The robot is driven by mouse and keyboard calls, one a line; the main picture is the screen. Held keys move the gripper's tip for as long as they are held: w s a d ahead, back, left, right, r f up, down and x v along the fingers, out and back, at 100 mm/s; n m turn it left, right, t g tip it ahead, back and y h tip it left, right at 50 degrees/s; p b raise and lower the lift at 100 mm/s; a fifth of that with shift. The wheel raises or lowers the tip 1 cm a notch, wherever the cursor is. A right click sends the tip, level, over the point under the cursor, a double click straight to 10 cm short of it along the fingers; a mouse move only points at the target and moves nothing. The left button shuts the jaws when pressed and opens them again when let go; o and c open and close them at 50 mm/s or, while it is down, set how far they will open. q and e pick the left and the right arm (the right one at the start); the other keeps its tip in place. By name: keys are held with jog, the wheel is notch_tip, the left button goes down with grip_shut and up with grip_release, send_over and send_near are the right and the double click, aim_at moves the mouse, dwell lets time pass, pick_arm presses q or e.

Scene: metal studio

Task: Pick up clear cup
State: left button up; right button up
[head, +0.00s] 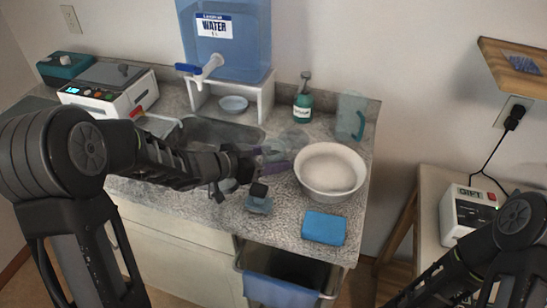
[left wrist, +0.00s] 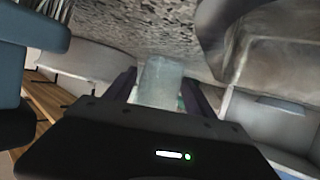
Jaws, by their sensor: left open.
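A faint clear cup (head: 295,139) stands on the speckled counter behind the white bowl's left side; its outline is hard to make out. My left gripper (head: 280,159) reaches in from the left, just in front of the cup and left of the bowl, with its purple fingers apart. In the left wrist view, a clear, cup-like vessel (left wrist: 158,80) shows between the two open fingers; whether they touch it cannot be told. My right arm shows at the lower right of the head view, but its gripper is out of view.
The white bowl (head: 331,170) is close right of my left gripper. A clear pitcher (head: 350,117) with a teal handle and a green pump bottle (head: 303,103) stand behind. The sink (head: 215,133) lies left.

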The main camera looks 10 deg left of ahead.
pick_arm(q)
jog(key=shift+w+d+f, duration=0.15)
jog(key=shift+w+d, duration=0.1)
jog(key=shift+w, duration=0.1)
jog(key=shift+c, duration=0.5)
jog(key=c, duration=1.1)
